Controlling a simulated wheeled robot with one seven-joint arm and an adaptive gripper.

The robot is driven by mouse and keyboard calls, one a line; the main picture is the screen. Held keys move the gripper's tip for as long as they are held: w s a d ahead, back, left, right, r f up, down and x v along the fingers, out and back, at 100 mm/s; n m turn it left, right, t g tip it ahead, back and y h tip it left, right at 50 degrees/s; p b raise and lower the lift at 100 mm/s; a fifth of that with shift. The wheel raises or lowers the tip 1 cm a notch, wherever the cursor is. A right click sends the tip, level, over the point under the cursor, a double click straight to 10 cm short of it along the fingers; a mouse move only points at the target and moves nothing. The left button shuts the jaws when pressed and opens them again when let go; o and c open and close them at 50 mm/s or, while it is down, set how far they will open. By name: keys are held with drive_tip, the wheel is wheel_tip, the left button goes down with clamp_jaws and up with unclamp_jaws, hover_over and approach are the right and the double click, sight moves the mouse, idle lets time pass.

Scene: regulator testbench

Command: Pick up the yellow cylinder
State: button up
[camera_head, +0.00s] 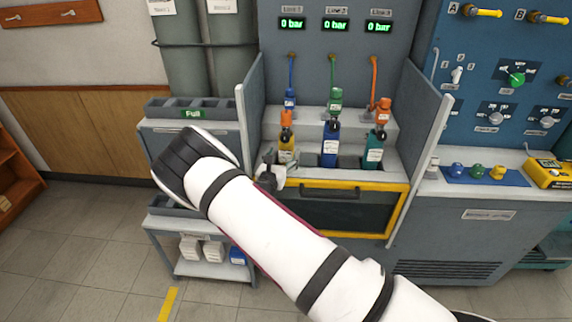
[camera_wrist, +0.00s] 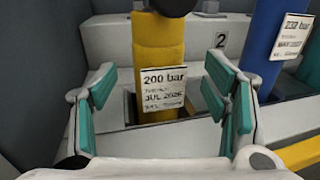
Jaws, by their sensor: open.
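The yellow cylinder (camera_wrist: 159,70) stands upright in a slot of the light grey rack in the wrist view. Its white label reads 200 bar and JUL 2026. My gripper (camera_wrist: 165,100) is open, with its teal finger pads on either side of the cylinder and apart from it. In the head view the yellow cylinder (camera_head: 287,145) shows only in part, with an orange regulator on top. My gripper (camera_head: 268,175) is in front of it there, at the left end of the rack, and hides its lower part.
The blue one is close to my right finger in the wrist view (camera_wrist: 272,40). Grey side panels (camera_head: 425,135) flank the rack. A yellow-framed drawer (camera_head: 395,212) lies below.

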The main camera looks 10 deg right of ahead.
sight(284, 150)
drive_tip(key=x, duration=0.5)
drive_tip(key=shift+a, duration=0.15)
drive_tip(key=shift+c, duration=0.6)
drive_tip(key=c, duration=1.3)
drive_tip(key=shift+w+r, duration=0.1)
drive_tip(key=shift+c, duration=0.6)
wheel_tip(284, 150, up, 18)
